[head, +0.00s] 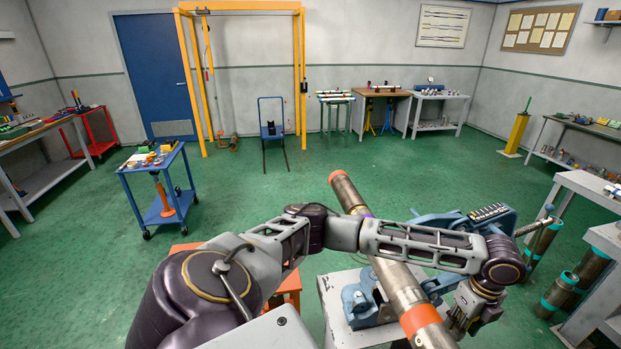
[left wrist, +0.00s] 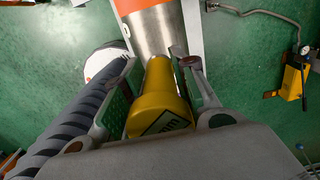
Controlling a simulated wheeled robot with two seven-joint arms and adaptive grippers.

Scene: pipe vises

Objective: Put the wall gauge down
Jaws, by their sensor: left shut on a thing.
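The wall gauge, a yellow tool with a wide labelled end and a narrower far end, shows in the left wrist view (left wrist: 160,108). My left gripper (left wrist: 158,78) is shut on it, with a finger on each side. In the head view my left gripper (head: 464,316) is low at the right, beside the orange-banded end of the steel pipe (head: 400,286). The gauge's narrow end overlaps the pipe in the left wrist view; I cannot tell if they touch. In the head view the gauge is not discernible. My right gripper is not in view.
The pipe slants above a blue vise (head: 362,306) on a pale stand. Teal-banded pipes (head: 563,290) stand at the right near a grey table (head: 590,186).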

